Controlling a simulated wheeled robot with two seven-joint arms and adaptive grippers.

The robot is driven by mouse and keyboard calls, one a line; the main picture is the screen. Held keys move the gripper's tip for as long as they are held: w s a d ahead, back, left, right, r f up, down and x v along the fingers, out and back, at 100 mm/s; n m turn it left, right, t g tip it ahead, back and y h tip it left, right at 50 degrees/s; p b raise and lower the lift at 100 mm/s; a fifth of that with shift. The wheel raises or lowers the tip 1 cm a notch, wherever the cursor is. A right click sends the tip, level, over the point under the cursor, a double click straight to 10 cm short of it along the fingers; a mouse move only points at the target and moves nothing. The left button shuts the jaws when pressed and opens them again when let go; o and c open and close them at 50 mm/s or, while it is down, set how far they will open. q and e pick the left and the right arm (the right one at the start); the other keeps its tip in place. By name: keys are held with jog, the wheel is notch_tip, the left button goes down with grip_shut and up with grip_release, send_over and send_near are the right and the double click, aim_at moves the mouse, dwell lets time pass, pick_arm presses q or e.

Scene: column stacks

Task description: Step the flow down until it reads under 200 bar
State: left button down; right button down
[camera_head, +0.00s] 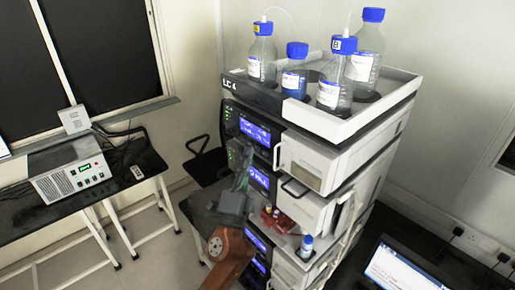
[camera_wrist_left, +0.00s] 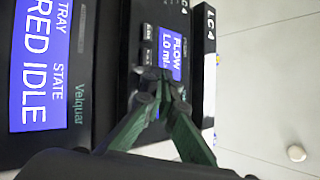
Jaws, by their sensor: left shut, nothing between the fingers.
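The LC stack (camera_head: 318,150) stands in the middle of the head view, with its top tray marked "LC 4". Its upper blue display (camera_head: 255,130) is too small to read there. In the left wrist view a sideways blue flow display (camera_wrist_left: 167,55) reads "FLOW" and part of a unit, the value covered or cut off. Small dark buttons (camera_wrist_left: 148,50) sit beside it. My left gripper (camera_head: 243,158) is shut and empty in front of the panel; its fingertips (camera_wrist_left: 163,76) overlap the display's lower end. I cannot tell whether they touch. My right gripper is not in view.
Several blue-capped bottles (camera_head: 332,80) stand in the top tray. A lower module's display (camera_wrist_left: 42,65) reads "IDLE". A laptop (camera_head: 395,268) is at lower right. Small vials (camera_head: 306,246) stand on the stack's drawer.

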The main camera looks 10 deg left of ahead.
pick_arm(q)
jog(key=shift+s+a, duration=0.15)
jog(key=shift+s, duration=0.05)
jog(key=shift+s+a+p, duration=0.35)
jog(key=shift+s+a, duration=0.4)
jog(key=shift+s, duration=0.25)
jog(key=shift+s+a+p, duration=0.35)
jog(key=shift+s+a, duration=0.4)
jog(key=shift+s, duration=0.25)
